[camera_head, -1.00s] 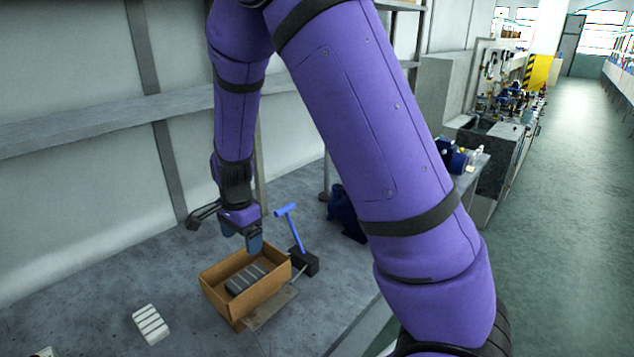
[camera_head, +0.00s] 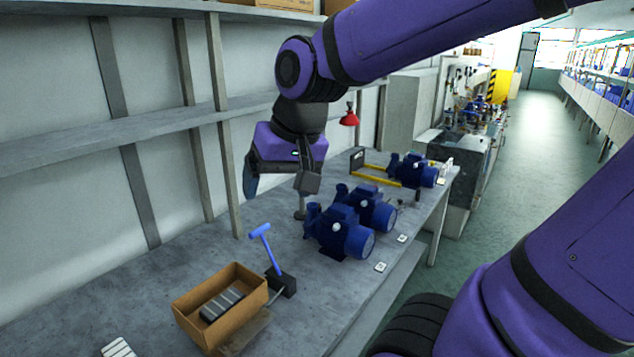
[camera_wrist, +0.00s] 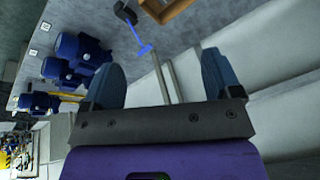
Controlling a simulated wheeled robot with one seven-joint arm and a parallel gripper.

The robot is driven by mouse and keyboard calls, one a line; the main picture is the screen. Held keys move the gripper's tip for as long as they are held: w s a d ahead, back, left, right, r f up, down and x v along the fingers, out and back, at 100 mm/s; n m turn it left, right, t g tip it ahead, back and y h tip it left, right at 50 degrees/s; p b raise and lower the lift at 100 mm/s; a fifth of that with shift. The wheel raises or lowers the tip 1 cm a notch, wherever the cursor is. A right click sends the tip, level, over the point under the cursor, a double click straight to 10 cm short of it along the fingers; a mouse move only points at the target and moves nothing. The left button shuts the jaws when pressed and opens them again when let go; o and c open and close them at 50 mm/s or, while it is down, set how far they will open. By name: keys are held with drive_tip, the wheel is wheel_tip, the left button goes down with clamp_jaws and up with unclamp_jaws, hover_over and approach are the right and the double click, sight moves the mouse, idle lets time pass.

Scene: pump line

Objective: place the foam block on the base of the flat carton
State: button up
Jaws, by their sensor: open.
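The carton (camera_head: 238,319) is an open brown box on the grey bench, low in the head view. A dark grey ribbed block (camera_head: 221,304), which looks like the foam block, lies inside it on the base. A pale ribbed block (camera_head: 118,348) lies on the bench left of the carton, cut by the frame edge. My gripper (camera_head: 253,176) is raised well above the bench, apart from the carton and both blocks. In the wrist view my gripper (camera_wrist: 164,82) has its two blue fingers wide apart with nothing between them. A carton edge (camera_wrist: 168,10) shows at the top there.
A blue-handled tool (camera_head: 268,250) on a black base stands close behind the carton. Blue pumps (camera_head: 345,235) stand along the bench to the right, with a red lamp (camera_head: 349,117) behind. A shelf (camera_head: 110,133) runs along the wall. The bench front left of the pumps has bare room.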

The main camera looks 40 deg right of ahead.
drive_tip(key=s+d+r+n+t+h, duration=0.1)
drive_tip(key=s+r+n, duration=0.1)
drive_tip(key=s, duration=0.5)
drive_tip(key=shift+s+n, duration=0.25)
drive_tip(key=shift+n, duration=0.35)
drive_tip(key=shift+d+r, duration=0.1)
idle(0.4)
